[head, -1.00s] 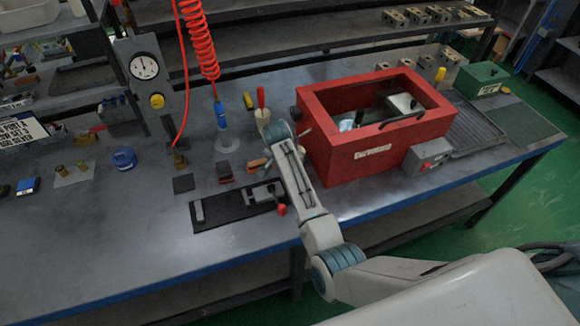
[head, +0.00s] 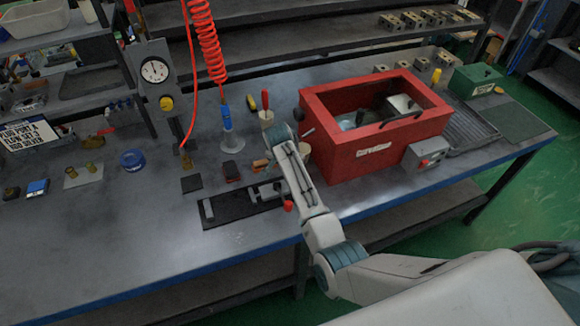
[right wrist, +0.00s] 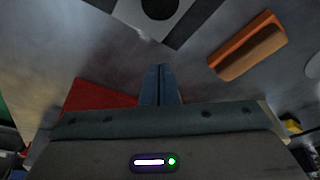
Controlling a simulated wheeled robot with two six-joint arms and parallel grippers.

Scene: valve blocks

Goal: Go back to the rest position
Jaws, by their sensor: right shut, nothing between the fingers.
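My right arm (head: 305,185) reaches in from the lower right of the head view over the bench, left of the red box. Its gripper is hidden behind the arm in that view. In the right wrist view my right gripper (right wrist: 159,72) has its two fingers together with nothing between them. An orange block (right wrist: 248,48) lies to the right of the fingertips, apart from them. A red surface (right wrist: 100,94) shows to their left. My left gripper is not in view.
The open red box (head: 365,160) stands close right of my arm. A dark plate (head: 232,211) with a fixture lies to the left. A red coiled hose (head: 205,40) hangs behind, near a gauge stand (head: 156,72). The bench's front left (head: 110,235) is clear.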

